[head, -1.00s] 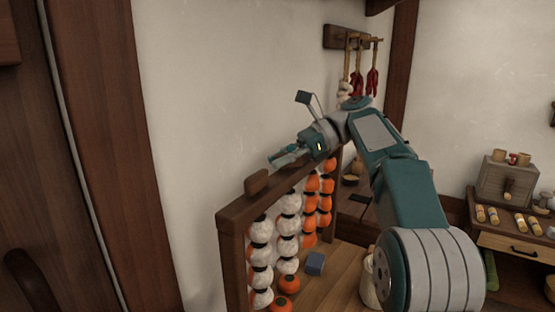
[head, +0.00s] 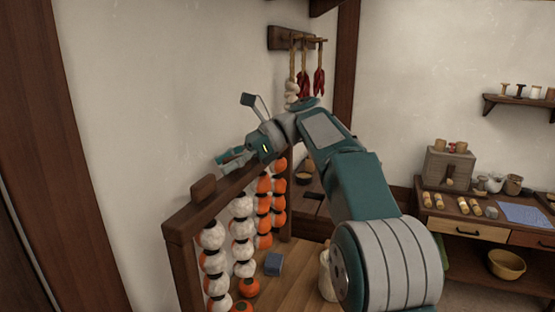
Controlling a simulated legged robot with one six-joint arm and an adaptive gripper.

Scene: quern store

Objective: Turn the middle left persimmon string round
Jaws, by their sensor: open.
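A dark wooden rack (head: 235,189) stands by the pale wall and holds several hanging persimmon strings. The middle left string (head: 242,230) is second from the left and shows whitish persimmons. The far left string (head: 212,262) is also whitish. The two strings to the right, the middle right one (head: 263,208) and the far right one (head: 280,196), show orange persimmons. My gripper (head: 228,160) is open and empty, near the rack's top bar, above the strings and apart from them. The rear sides of the strings are hidden.
Orange persimmons (head: 249,287) show low by the rack, near a blue block (head: 274,264) on the wooden surface. A pale jar (head: 326,275) stands partly behind my arm. Chillies (head: 319,82) hang on the wall. A side table (head: 470,232) holds small goods at right.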

